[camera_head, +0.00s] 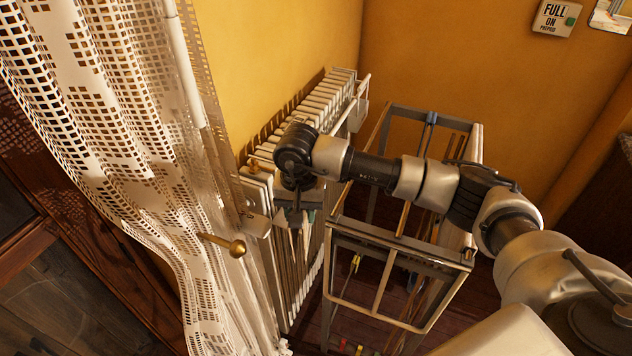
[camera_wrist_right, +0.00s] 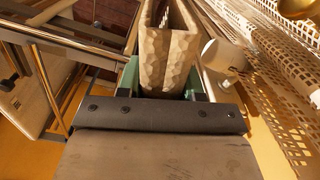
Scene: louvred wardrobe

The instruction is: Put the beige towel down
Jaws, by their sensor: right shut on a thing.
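My right gripper (camera_head: 297,216) reaches in from the right and points down beside the radiator. Its green-tipped fingers also show in the right wrist view (camera_wrist_right: 164,84). It is shut on the beige towel (camera_wrist_right: 166,55), which is folded and stands out from between the fingers in that view. In the head view the towel (camera_head: 294,243) hangs below the fingers, narrow and partly lost against the radiator. I cannot tell whether the towel touches the radiator or the rack. My left gripper is not in view.
A white radiator (camera_head: 328,95) runs along the yellow wall. A metal drying rack (camera_head: 372,237) with coloured pegs stands right of it, under my right arm. A lace curtain (camera_head: 110,110) hangs at the left, near a brass knob (camera_head: 236,248).

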